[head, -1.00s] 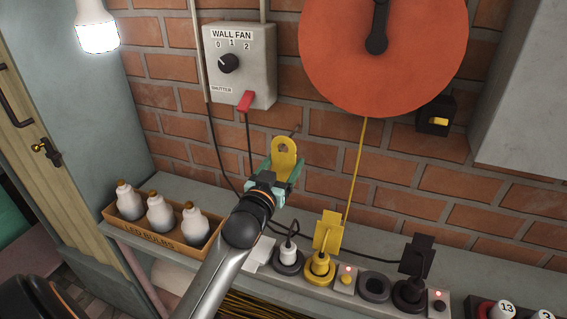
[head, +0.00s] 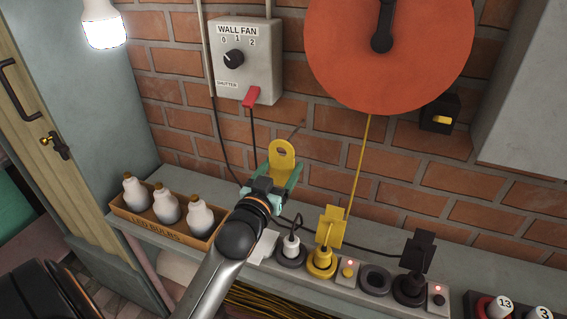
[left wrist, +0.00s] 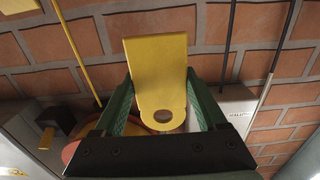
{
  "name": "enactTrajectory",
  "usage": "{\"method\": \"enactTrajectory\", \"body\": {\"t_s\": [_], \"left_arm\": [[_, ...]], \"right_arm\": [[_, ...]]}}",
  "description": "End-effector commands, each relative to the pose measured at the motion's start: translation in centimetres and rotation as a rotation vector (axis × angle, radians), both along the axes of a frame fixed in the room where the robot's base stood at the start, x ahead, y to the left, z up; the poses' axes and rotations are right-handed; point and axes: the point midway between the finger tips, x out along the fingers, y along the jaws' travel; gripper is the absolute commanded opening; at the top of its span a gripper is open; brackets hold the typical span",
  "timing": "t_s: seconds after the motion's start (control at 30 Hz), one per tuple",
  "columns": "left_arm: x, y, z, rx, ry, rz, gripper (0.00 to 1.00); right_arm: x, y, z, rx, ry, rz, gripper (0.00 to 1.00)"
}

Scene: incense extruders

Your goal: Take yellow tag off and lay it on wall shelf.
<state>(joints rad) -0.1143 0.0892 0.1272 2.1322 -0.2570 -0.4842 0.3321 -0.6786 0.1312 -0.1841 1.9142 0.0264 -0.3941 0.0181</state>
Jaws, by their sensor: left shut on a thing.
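The yellow tag (head: 282,154), a flat plate with a round hole near one end, is held in my left gripper (head: 275,182). In the head view the tag stands up from the green fingers in front of the brick wall, hole end up. In the left wrist view the tag (left wrist: 158,62) lies between the fingers of my left gripper (left wrist: 160,105), and nothing shows passing through its hole. The grey wall shelf (head: 172,169) runs below, partly hidden by my left arm.
A box of LED bulbs (head: 122,212) stands on the shelf at left. Several plugs and sockets, including a yellow plug (head: 321,260) with another yellow plate (head: 331,227), line the right. A fan control (head: 244,62) and an orange disc (head: 400,75) are on the wall.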

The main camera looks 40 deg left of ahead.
Motion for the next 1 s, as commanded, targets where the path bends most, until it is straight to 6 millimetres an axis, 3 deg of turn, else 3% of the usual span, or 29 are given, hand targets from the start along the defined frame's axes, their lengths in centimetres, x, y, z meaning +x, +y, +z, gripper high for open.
{"method": "enactTrajectory", "body": {"t_s": [0.5, 0.87, 1.0], "left_arm": [[-1.9, -0.5, 0.2, 0.000, 0.000, 0.000, 0.21], [-2.1, -0.5, 0.2, 0.001, -0.001, 0.000, 0.21], [-2.5, -1.9, 0.2, 0.014, 0.004, -0.025, 0.21]], "right_arm": [[0.0, 0.0, 0.7, 0.000, 0.000, 0.000, 0.50], [0.0, 0.0, 0.7, 0.000, 0.000, 0.000, 0.50], [0.0, 0.0, 0.8, 0.000, 0.000, 0.000, 0.50]]}}
